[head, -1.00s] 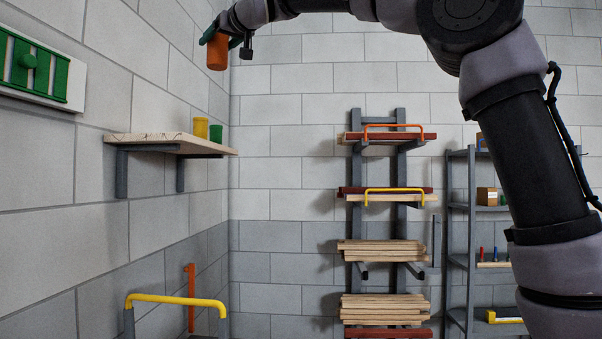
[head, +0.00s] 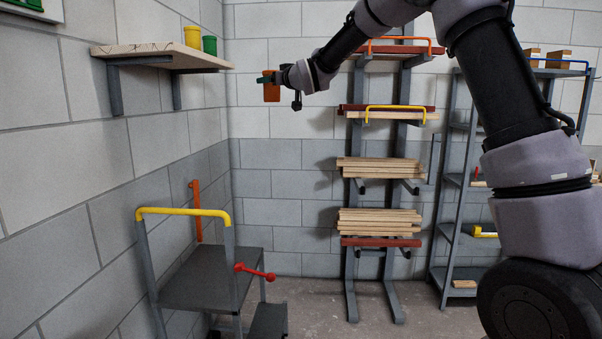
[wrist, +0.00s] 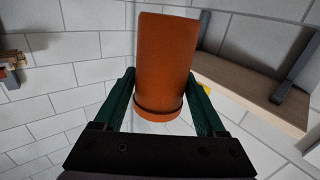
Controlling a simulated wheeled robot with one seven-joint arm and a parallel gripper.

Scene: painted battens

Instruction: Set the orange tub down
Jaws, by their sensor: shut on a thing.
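The orange tub (head: 271,92) is held in the air by my gripper (head: 266,82), to the right of the wall shelf and a little below its board. In the wrist view the tub (wrist: 165,62) fills the middle, with the dark green fingers of my gripper (wrist: 161,100) closed on its two sides. The wall shelf (head: 140,56) has a pale board on grey brackets. A yellow tub (head: 193,37) and a green tub (head: 210,45) stand at its right end. The shelf's board also shows at the right of the wrist view (wrist: 250,90).
A grey step stand (head: 205,278) with a yellow rail (head: 183,211) and a red handle (head: 255,272) stands below the shelf. A rack of battens (head: 380,220) stands at the back wall, with grey shelving (head: 452,190) to its right. The shelf's left part looks bare.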

